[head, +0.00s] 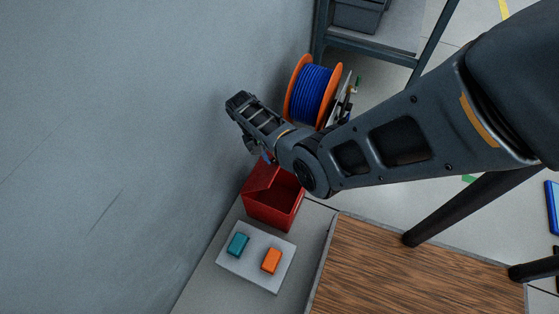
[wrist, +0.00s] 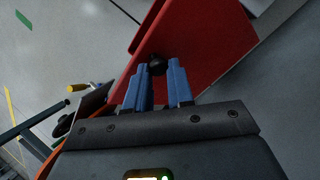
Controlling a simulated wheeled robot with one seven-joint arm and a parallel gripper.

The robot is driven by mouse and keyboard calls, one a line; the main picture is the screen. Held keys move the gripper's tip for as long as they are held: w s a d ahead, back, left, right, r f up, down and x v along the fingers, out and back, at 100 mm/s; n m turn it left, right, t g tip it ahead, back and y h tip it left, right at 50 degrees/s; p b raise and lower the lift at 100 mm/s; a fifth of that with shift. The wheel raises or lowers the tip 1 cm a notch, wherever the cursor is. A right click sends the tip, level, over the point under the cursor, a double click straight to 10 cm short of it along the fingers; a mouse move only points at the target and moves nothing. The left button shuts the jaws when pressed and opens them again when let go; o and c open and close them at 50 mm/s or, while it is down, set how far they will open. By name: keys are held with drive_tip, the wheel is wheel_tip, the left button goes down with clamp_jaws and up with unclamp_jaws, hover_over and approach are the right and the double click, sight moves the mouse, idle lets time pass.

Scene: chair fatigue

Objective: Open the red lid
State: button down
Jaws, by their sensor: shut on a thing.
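The red box (head: 270,212) stands against the grey wall in the head view, and its dark inside partly shows. Its red lid (head: 261,177) is tilted up at the box's back left side. In the wrist view the lid (wrist: 205,45) fills the upper middle, with a round black knob (wrist: 157,65) on it. My gripper (wrist: 159,72) has blue fingers, shut on the knob at their tips. In the head view my gripper (head: 267,157) is just above the lid, mostly hidden by my arm.
A grey board (head: 255,257) with a teal block (head: 237,244) and an orange block (head: 271,261) lies in front of the box. A blue cable spool (head: 312,92) stands behind. A wooden surface (head: 400,275) is at right; the wall (head: 110,130) is close at left.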

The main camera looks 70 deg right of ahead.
drive_tip(key=shift+w+a, duration=0.35)
drive_tip(key=shift+w, duration=0.5)
drive_tip(key=shift+f, duration=0.1)
drive_tip(key=c, duration=1.3)
unclamp_jaws()
drive_tip(key=shift+a, duration=0.1)
drive_tip(key=o, duration=0.3)
drive_tip(key=shift+d+r, duration=0.2)
drive_tip(key=shift+d, duration=0.05)
drive_tip(key=shift+r, duration=0.25)
drive_tip(key=s+d+r+p, duration=0.1)
drive_tip(key=s+d+r, duration=0.1)
drive_tip(key=s+r, duration=0.1)
drive_tip(key=s+d+r+p, duration=0.2)
drive_tip(key=s+r, duration=0.1)
drive_tip(key=r, duration=0.1)
drive_tip(key=s+d+r+p, duration=0.2)
drive_tip(key=s+d+r, duration=0.1)
drive_tip(key=shift+s+r, duration=0.2)
